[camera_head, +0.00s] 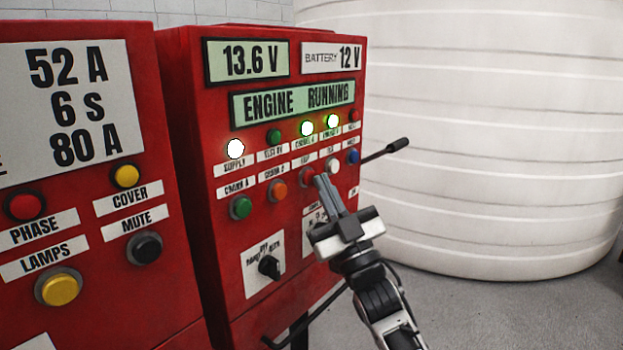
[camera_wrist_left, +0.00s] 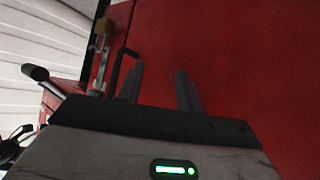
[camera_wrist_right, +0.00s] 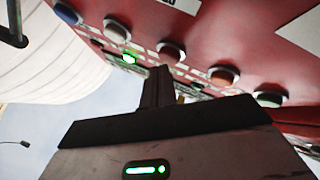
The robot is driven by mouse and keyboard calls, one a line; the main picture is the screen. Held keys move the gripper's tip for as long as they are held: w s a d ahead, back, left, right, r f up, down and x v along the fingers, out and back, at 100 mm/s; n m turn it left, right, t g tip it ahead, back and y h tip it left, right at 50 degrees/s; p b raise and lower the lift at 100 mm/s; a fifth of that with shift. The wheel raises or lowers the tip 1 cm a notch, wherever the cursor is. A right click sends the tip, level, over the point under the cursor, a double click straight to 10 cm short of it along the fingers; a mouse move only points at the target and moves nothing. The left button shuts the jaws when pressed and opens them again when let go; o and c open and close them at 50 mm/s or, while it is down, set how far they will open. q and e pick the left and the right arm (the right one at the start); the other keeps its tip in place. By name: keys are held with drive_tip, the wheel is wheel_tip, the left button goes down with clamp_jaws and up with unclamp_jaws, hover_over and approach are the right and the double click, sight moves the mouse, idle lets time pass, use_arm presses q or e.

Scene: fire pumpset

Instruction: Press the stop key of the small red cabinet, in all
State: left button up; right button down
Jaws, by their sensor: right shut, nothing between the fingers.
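The small red cabinet (camera_head: 208,150) stands in the middle of the head view, its display (camera_head: 292,102) reading "ENGINE RUNNING". Its lower button row holds green, orange, red, white and blue buttons. The red button (camera_head: 307,174), whose label looks like "STOP", is partly covered by my right gripper (camera_head: 320,180). In the right wrist view the red button (camera_wrist_right: 171,52) lies just beyond the shut, empty fingertips (camera_wrist_right: 160,72); I cannot tell whether they touch. My left gripper (camera_wrist_left: 158,78) is open and empty in front of a red surface; it is out of the head view.
A larger red cabinet (camera_head: 90,240) with buttons stands at left. A black-handled lever (camera_head: 385,150) sticks out at the small cabinet's right side. A big white tank (camera_head: 490,140) stands behind. A padlock (camera_wrist_left: 103,26) and a hooked black bar (camera_wrist_left: 122,60) are near my left gripper.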

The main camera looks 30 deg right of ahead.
drive_tip(key=shift+w+a, duration=0.15)
drive_tip(key=shift+w, duration=0.25)
idle(0.4)
drive_tip(key=shift+s, duration=0.1)
drive_tip(key=shift+s+d, duration=0.3)
drive_tip(key=shift+s, duration=0.4)
drive_tip(key=s, duration=0.1)
drive_tip(key=s+d+p, duration=0.1)
drive_tip(key=s, duration=0.1)
drive_tip(key=s+d, duration=0.1)
drive_tip(key=shift+s+p, duration=0.3)
drive_tip(key=shift+a+f, duration=0.1)
drive_tip(key=shift+f, duration=0.05)
idle(0.8)
